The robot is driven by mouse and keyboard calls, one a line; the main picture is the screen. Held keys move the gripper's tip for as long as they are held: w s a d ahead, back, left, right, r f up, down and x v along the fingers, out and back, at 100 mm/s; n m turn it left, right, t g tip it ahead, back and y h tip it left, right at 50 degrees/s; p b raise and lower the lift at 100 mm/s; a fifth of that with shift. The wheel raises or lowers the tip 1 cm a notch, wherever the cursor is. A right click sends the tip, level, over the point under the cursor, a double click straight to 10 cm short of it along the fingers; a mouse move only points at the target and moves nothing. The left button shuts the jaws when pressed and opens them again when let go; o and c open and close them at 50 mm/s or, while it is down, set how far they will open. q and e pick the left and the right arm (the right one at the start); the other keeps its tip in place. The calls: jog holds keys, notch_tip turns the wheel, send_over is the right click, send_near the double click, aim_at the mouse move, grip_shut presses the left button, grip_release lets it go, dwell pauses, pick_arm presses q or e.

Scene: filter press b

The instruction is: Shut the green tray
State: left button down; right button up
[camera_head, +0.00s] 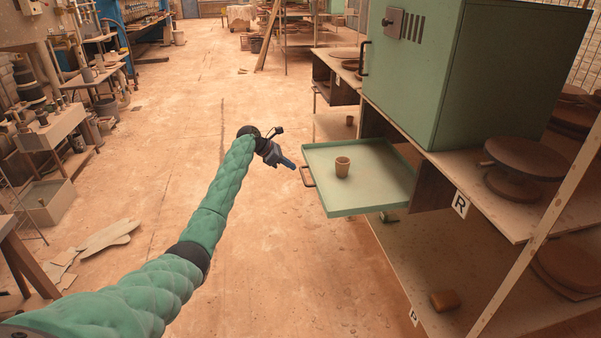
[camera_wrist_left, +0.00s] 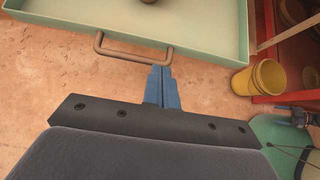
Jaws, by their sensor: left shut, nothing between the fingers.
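The green tray (camera_head: 370,198) is pulled out from under the green cabinet (camera_head: 450,65) in the head view. Its brown handle (camera_head: 307,176) is on the front edge facing my left arm. A small brown cup (camera_head: 342,167) stands upright in the tray. My left gripper (camera_head: 291,164) is shut and empty, just in front of the handle. In the left wrist view the blue fingertips (camera_wrist_left: 159,75) are close to the right end of the handle (camera_wrist_left: 130,52); I cannot tell whether they touch it. The tray's front wall (camera_wrist_left: 90,37) lies beyond.
A shelf with round brown wheels (camera_head: 530,157) is right of the tray, with a lower shelf (camera_head: 415,255) below it. A yellow bucket (camera_wrist_left: 258,77) shows in the left wrist view. The floor (camera_head: 175,100) left of the tray is open.

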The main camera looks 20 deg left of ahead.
aim_at(315, 181)
pick_arm(q)
jog(key=x, duration=0.9)
jog(key=shift+d+f+b, duration=0.1)
jog(key=shift+f+b, duration=0.05)
jog(key=shift+b, duration=0.2)
jog(key=shift+d, duration=0.1)
